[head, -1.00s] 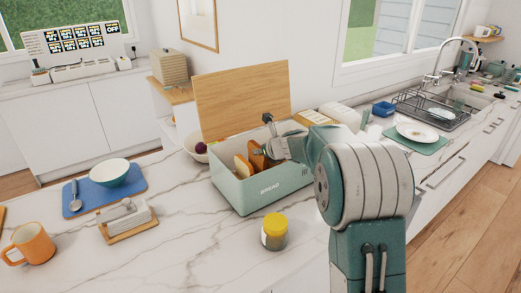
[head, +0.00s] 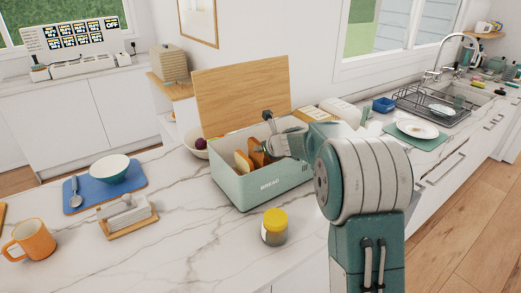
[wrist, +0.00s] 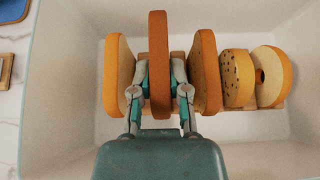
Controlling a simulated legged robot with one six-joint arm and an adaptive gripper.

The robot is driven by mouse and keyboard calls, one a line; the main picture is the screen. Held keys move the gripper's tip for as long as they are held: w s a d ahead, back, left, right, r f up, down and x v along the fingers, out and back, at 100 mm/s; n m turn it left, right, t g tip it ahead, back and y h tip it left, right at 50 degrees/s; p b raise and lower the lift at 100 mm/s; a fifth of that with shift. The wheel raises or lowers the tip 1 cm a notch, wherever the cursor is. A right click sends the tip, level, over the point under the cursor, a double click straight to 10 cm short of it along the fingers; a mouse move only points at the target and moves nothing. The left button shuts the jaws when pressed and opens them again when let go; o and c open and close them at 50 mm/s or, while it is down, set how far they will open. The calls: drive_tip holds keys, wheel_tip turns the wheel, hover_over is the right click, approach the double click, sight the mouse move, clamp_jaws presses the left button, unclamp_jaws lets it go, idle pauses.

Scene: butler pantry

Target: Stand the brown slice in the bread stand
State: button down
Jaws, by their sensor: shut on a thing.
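My gripper (wrist: 159,78) is shut on the brown slice (wrist: 159,45), one finger on each flat face. The slice is upright, inside the pale green bread bin (head: 262,190). Its top also shows in the head view (head: 257,158), beside my gripper (head: 268,148). The wooden bread stand (wrist: 177,56) shows only in small parts beneath the slices. The held slice is in a gap between a tan slice (wrist: 117,75) on the left and another brown-crusted slice (wrist: 205,72) on the right. Whether its lower edge touches the stand is hidden.
A seeded round piece (wrist: 236,78) and a ring-shaped piece (wrist: 272,76) stand further right in the bin. The wooden lid (head: 242,95) is upright behind it. A yellow-lidded jar (head: 275,227) stands in front. The bin's far left floor is clear.

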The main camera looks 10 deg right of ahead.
drive_tip(key=shift+r, duration=0.55)
drive_tip(key=shift+f, duration=1)
idle(0.9)
drive_tip(key=c, duration=0.5)
unclamp_jaws()
drive_tip(key=shift+c, duration=0.2)
drive_tip(key=shift+f, duration=0.1)
drive_tip(key=v, duration=1.2)
drive_tip(key=shift+w, duration=0.1)
